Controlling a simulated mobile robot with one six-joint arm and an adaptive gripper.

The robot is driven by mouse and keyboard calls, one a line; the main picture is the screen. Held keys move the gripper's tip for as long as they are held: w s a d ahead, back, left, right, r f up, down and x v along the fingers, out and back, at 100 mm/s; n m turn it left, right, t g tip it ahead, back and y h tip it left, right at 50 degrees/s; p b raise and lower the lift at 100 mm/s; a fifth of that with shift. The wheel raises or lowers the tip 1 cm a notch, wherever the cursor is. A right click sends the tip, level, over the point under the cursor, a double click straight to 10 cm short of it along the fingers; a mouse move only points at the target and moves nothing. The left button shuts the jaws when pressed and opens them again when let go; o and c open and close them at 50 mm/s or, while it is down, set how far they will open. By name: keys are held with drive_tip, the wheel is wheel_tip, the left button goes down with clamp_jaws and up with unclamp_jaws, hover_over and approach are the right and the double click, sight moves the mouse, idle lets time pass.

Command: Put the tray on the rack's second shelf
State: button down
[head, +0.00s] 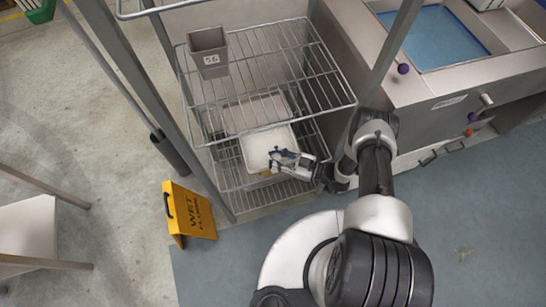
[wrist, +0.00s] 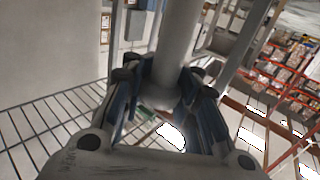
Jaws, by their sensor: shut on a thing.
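The pale tray (head: 262,148) is in the head view, below the rack's upper visible wire shelf (head: 265,88) and above a lower wire shelf (head: 262,196). My gripper (head: 274,160) is at the tray's front right part and is shut on it. In the wrist view, my gripper's fingers (wrist: 165,98) close on a smooth grey length that runs up between them, which I take for the tray's edge. The rack's wires partly cover the tray's far side. I cannot tell whether the tray rests on a shelf or hangs above it.
A steel upright (head: 392,50) stands close to my arm. A yellow wet floor sign (head: 190,212) stands front left of the rack. A steel sink unit with a blue basin (head: 435,38) is at right.

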drive_tip(key=shift+r, duration=0.1)
drive_tip(key=c, duration=1.2)
unclamp_jaws()
drive_tip(key=shift+c, duration=0.2)
drive_tip(key=shift+d, duration=0.3)
drive_tip(key=p+v, duration=0.1)
drive_tip(key=v, duration=1)
drive_tip(key=shift+s+d, duration=0.15)
drive_tip(key=shift+s, duration=0.05)
